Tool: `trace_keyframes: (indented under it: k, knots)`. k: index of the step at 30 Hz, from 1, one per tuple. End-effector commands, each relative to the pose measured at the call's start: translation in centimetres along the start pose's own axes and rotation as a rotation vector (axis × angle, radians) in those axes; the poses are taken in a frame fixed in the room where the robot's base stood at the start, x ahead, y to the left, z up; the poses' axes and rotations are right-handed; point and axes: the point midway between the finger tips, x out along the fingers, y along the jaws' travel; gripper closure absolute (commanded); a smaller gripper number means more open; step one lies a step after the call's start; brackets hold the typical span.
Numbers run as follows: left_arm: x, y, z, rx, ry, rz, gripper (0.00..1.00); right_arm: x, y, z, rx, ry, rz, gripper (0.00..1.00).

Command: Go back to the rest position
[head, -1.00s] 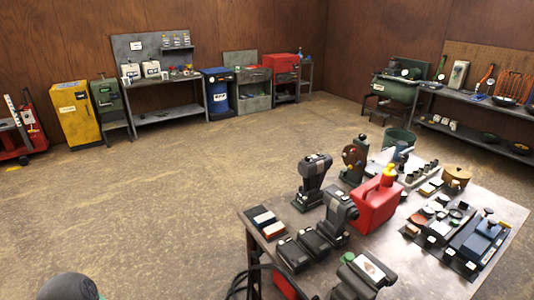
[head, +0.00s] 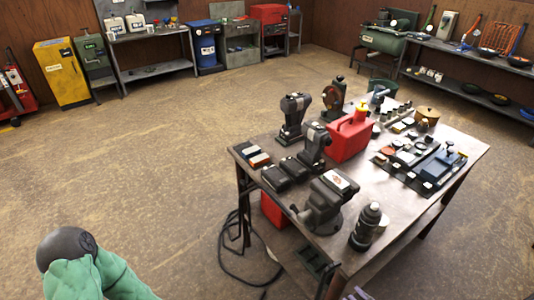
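A part of my own arm, a dark round joint with green covering (head: 85,265), shows at the bottom left of the head view. No gripper fingers are visible in this view. The workbench (head: 345,240) stands at the right with tools on it. A red fuel can (head: 350,137) sits near its middle. A black vise-like tool (head: 328,203) stands at the front edge, with a dark bottle-shaped jack (head: 366,228) beside it.
A yellow cabinet (head: 62,73), a blue barrel (head: 204,46) and a red tool chest (head: 269,13) line the back wall. A shelf unit (head: 470,75) stands at the far right. A black cable (head: 232,245) lies on the floor left of the workbench. The floor at left is open.

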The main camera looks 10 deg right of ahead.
Motion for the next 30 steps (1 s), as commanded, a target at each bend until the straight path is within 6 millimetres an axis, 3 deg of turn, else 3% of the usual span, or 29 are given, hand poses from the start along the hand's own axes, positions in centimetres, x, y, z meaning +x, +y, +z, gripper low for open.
trace_keyframes:
  k: [8, 14, 23, 30]
  knots:
    - [0.5, -0.1, -0.1, 0.000, 0.001, 0.000, 0.15, 2.8, 1.5, 2.6, 0.043, -0.084, 0.029, 0.60]
    - [0.9, -0.3, -0.1, 0.000, 0.001, 0.000, 0.15, 5.7, 2.5, 5.6, 0.095, -0.187, 0.060, 0.60]
    - [2.0, -0.7, -0.1, 0.000, 0.001, 0.000, 0.15, 11.8, 2.1, 14.1, 0.246, -0.502, 0.126, 0.60]
    - [2.9, -1.0, -0.2, 0.000, 0.001, 0.000, 0.15, 14.1, -1.9, 21.3, 0.375, -0.827, 0.184, 0.60]
